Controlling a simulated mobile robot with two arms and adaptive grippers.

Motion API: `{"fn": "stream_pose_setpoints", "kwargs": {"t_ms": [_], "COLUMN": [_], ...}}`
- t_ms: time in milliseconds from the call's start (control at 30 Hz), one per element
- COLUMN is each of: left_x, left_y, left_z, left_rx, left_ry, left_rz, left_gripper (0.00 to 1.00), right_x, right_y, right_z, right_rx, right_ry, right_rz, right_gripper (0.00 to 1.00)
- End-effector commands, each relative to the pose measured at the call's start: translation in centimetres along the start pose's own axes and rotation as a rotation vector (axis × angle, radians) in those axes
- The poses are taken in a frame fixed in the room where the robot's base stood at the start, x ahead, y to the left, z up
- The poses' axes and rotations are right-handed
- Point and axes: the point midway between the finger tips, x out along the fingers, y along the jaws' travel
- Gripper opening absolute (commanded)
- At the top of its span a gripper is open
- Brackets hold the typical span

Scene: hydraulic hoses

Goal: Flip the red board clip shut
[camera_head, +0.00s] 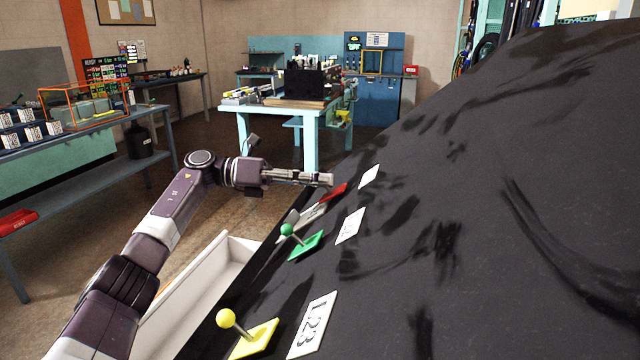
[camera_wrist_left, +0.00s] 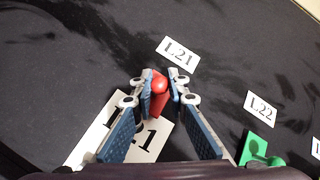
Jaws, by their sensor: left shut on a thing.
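The red board clip (camera_head: 335,191) shows in the head view as a red plate on the black sloped board, partly hidden by my left gripper (camera_head: 325,180). In the left wrist view the round red knob of the clip (camera_wrist_left: 160,84) sits between the blue-grey fingertips of my left gripper (camera_wrist_left: 157,88), with its red plate just below. The fingers are shut on the knob. The clip's exact tilt cannot be told. My right gripper is in neither view.
A green lever (camera_head: 304,245) and a yellow lever (camera_head: 254,339) stand nearer on the board (camera_head: 480,220). White labels lie beside them, including L21 (camera_wrist_left: 178,52) and L22 (camera_wrist_left: 261,107). A white bin (camera_head: 200,290) is left of the board.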

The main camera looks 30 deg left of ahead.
Motion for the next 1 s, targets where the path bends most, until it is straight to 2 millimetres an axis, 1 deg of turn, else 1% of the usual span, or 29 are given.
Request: {"fn": "stream_pose_setpoints", "kwargs": {"t_ms": [33, 233, 267, 400, 667, 767, 867, 967, 1000], "left_x": [-0.1, -0.1, -0.1, -0.1, -0.1, -0.5, -1.8, -3.8, -4.8], "left_y": [0.0, 0.0, 0.0, 0.0, 0.0, 0.0, 0.1, 0.1, 0.1], "left_z": [0.3, 0.3, 0.3, 0.2, 0.1, 0.1, 0.1, 0.2, 0.2], "left_rx": [0.001, 0.001, 0.001, 0.001, 0.000, -0.001, -0.001, -0.001, -0.001], "left_ry": [-0.007, -0.006, -0.006, -0.004, -0.001, -0.001, -0.003, -0.004, -0.005], "left_rz": [0.002, 0.002, 0.002, 0.002, 0.001, 0.002, 0.004, 0.004, 0.006], "left_gripper": [0.00, 0.00, 0.16, 0.32, 0.32, 0.32, 0.32, 0.32, 0.32], "right_x": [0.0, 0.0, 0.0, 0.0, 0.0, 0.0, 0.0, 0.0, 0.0], "right_y": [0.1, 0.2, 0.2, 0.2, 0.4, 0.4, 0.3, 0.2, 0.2], "right_z": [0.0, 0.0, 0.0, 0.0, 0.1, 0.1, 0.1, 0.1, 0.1], "right_rx": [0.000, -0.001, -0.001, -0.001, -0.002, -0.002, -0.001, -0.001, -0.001], "right_ry": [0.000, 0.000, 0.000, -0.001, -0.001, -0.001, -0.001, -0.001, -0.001], "right_rz": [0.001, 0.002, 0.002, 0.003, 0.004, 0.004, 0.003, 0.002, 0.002], "right_gripper": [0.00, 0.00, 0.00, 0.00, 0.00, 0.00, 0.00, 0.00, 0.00]}}
